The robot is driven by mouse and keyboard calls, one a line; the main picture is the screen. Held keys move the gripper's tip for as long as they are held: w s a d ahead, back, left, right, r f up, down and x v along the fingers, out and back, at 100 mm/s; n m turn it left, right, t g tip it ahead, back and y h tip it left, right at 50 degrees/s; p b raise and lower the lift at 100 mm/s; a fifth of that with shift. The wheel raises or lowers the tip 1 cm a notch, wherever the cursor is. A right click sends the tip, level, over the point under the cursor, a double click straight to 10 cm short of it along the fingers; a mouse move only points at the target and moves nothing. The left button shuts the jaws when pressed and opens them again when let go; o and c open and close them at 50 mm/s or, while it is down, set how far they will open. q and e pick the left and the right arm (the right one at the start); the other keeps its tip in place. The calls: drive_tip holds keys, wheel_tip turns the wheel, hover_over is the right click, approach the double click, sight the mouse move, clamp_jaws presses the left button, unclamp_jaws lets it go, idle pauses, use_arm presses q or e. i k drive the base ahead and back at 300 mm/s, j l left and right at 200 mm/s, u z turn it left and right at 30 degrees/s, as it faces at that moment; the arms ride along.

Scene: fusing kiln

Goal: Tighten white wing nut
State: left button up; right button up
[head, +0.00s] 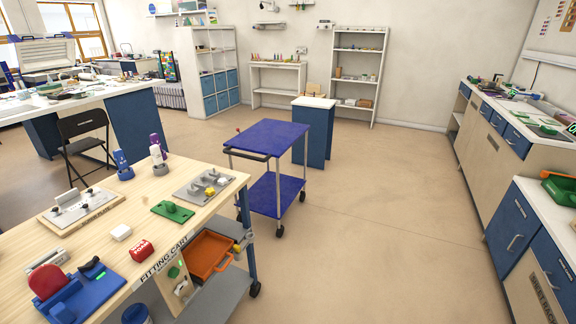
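Neither of my grippers is in view. A grey plate (187,193) with small upright fittings lies at the far right end of the wooden-topped fitting cart (150,194). Small yellow pieces (210,191) sit on it, beside grey ones. They are too small for me to tell which, if any, is the white wing nut. A second, pale plate (95,207) with dark-based knobs and an upright block lies at the cart's left; its label is unreadable.
A blue trolley (270,137) stands behind the cart. Open floor (370,230) lies between the cart and the right-hand counters (508,150).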

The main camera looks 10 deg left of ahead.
sight(180, 286)
drive_tip(key=u, duration=1.3)
